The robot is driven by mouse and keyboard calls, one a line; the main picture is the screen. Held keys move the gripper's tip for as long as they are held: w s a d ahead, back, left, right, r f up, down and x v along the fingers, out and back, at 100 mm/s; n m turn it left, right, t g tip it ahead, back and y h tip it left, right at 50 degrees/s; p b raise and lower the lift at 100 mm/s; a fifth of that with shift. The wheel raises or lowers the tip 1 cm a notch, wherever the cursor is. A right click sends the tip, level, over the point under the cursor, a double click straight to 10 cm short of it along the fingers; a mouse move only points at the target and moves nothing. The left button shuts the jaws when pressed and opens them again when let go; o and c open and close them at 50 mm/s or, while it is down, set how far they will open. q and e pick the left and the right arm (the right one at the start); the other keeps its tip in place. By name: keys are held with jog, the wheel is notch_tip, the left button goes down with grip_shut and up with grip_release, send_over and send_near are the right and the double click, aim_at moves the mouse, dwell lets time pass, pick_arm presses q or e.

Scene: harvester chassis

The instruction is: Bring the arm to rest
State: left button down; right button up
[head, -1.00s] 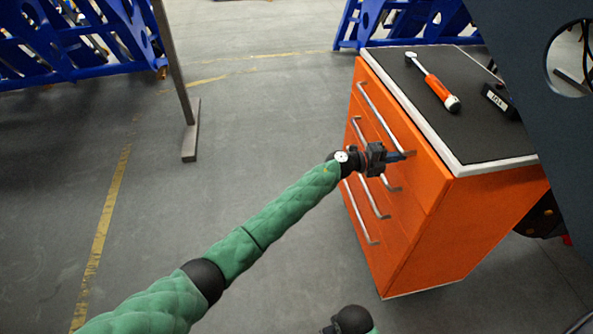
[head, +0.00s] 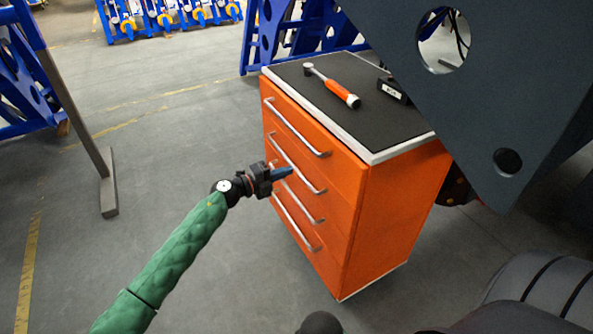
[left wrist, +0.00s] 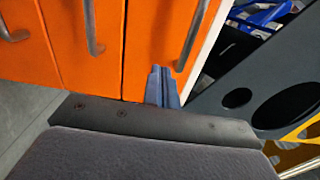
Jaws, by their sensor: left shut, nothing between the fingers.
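My left arm reaches in from the lower left of the head view. Its gripper (head: 284,173) is shut and empty, with its blue fingertips in front of the orange drawer cabinet (head: 390,215), near the second handle from the top (head: 298,165). I cannot tell from the head view whether the tips touch the cabinet. In the left wrist view the shut blue fingers (left wrist: 161,88) point at the orange drawer fronts (left wrist: 140,50), close to the white top edge. The drawers look closed. My right gripper does not show.
An orange-handled tool (head: 332,85) and a black box (head: 393,91) lie on the cabinet's dark top. A large dark panel with holes (head: 490,90) overhangs at the right. A grey post (head: 95,150) and blue frames (head: 20,80) stand at the left.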

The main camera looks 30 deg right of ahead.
pick_arm(q)
jog(key=shift+a+f, duration=0.1)
jog(key=shift+a, duration=1.15)
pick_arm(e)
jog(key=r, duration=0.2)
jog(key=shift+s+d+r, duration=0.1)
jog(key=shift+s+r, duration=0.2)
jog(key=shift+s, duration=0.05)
